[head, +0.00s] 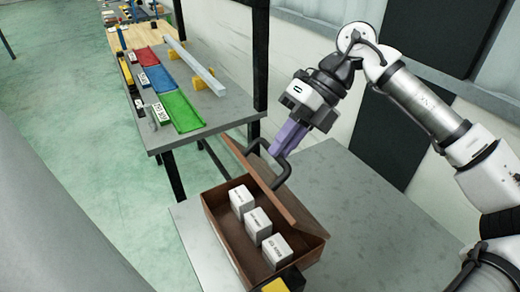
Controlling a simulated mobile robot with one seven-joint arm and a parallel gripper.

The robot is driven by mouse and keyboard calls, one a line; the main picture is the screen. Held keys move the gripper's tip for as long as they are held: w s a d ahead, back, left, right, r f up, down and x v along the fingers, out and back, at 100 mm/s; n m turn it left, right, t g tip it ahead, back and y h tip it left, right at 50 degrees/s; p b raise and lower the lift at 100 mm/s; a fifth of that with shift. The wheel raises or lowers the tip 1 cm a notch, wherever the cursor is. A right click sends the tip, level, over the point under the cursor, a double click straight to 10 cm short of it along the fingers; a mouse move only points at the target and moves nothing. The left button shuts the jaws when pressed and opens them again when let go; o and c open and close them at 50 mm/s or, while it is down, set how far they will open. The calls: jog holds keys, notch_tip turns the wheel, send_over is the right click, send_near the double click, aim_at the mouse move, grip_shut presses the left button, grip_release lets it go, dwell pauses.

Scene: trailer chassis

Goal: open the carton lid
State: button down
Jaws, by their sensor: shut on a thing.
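The brown carton (218,240) stands on the grey table in the head view. Its lid (259,181) is raised and tilted along the right, far side, so the inside shows. Three white boxes with printed labels stand in a row inside: one at the far end (241,202), one in the middle (257,225) and one at the near end (277,252). A dark bent handle (283,174) sticks out from the lid. My gripper (285,144), with purple fingers, is shut on this handle above the lid. The fingertips' exact contact is small and partly hidden.
The grey table (375,235) is bare to the right of the carton. Behind it, a workbench (205,110) holds green (180,111), blue (158,79) and red (146,58) trays and a long metal bar (197,68). A dark post (261,55) rises beside my gripper.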

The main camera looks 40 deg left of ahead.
jog(key=w+d+g+y, duration=0.1)
jog(key=w+d+g, duration=0.1)
jog(key=w, duration=0.3)
jog(key=w+d+f+g+y, duration=0.1)
jog(key=w+d+g, duration=0.1)
jog(key=w+g, duration=0.3)
jog(key=shift+w+d+f+y+b, duration=0.25)
jog(key=shift+w+d+y+b, duration=0.15)
jog(key=shift+w, duration=0.35)
jog(key=c, duration=1.5)
grip_release()
jog(key=shift+o, duration=0.2)
notch_tip(320, 180, up, 20)
jog(key=p, duration=0.7)
